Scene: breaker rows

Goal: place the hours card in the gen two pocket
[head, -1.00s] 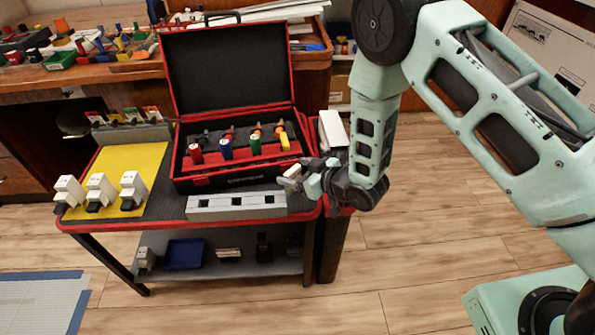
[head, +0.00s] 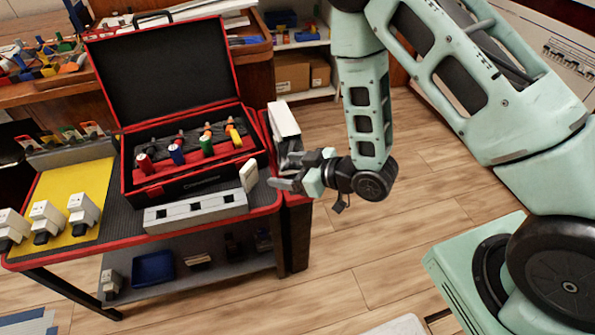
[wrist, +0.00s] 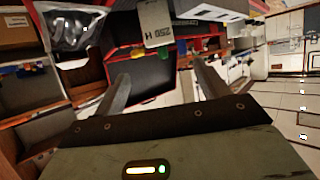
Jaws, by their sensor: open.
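A white card (head: 249,176), which I take for the hours card, stands near the right end of the grey strip with square openings (head: 195,211) on the cart. In the wrist view the card (wrist: 158,22) reads "250 H" and lies beyond my fingertips, between their lines. My gripper (head: 277,181) is open and empty at the cart's right edge, just right of the card. Its two fingers (wrist: 161,72) are spread in the wrist view. I cannot tell whether the card touches the strip, or which place is the gen two pocket.
An open red-and-black case (head: 190,178) with coloured-handled tools stands behind the strip. Several white blocks (head: 84,212) sit on a yellow mat (head: 62,190), with small coloured cards (head: 92,130) behind. A bin with a white box (head: 285,120) is right of the cart.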

